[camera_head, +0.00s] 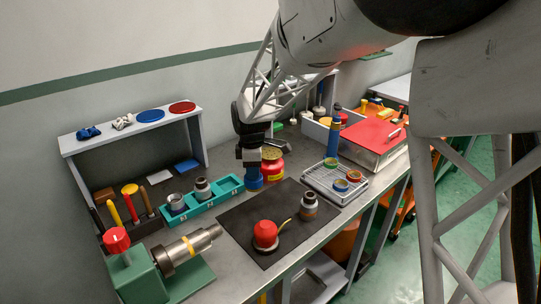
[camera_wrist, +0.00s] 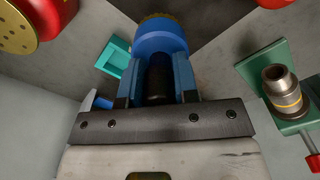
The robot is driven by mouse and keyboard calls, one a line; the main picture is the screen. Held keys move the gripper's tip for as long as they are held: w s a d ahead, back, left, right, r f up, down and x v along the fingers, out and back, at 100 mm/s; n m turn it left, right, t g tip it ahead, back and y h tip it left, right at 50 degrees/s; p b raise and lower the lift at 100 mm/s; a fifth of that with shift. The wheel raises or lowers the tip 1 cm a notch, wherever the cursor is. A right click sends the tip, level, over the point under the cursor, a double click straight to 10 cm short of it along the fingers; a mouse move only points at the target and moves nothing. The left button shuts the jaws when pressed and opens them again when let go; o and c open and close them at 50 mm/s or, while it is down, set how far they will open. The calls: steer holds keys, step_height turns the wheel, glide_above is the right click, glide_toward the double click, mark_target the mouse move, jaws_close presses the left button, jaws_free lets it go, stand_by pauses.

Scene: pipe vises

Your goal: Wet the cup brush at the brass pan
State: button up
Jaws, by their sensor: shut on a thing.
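My gripper (camera_head: 252,158) points down over the bench and is shut on the blue cup brush (camera_head: 254,182). In the wrist view the brush (camera_wrist: 160,42) is a blue cup with a brass-coloured bristle edge facing away from my gripper (camera_wrist: 155,85). A red can with a yellow band (camera_head: 272,172) stands just right of the brush in the head view. Its perforated brass pan (camera_head: 271,153) is on top, partly hidden by my gripper. In the wrist view the brass pan (camera_wrist: 15,28) is cut off at the upper left, apart from the brush.
A teal tray (camera_head: 205,206) with metal fittings lies left of the brush. A dark mat (camera_head: 236,222) holds a red domed can (camera_head: 265,231) and a fitting (camera_head: 309,204). A green vise (camera_head: 142,278) with a pipe is at lower left. A wire rack (camera_head: 325,183) stands right.

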steer(key=shift+w, duration=0.15)
steer(key=w+d+r, duration=0.2)
steer(key=w+r, duration=0.2)
steer(key=w, duration=0.5)
steer(key=w+d+r, duration=0.2)
steer(key=w+r, duration=0.1)
steer(key=w, duration=0.6)
steer(key=shift+w+r, duration=0.3)
steer(key=shift+r, duration=0.05)
steer(key=shift+f, duration=0.15)
steer(key=shift+f, duration=2.8)
steer(key=shift+f, duration=1.1)
steer(key=shift+r, duration=0.1)
stand_by(0.3)
step_height(320, 180, up, 7)
stand_by(1.1)
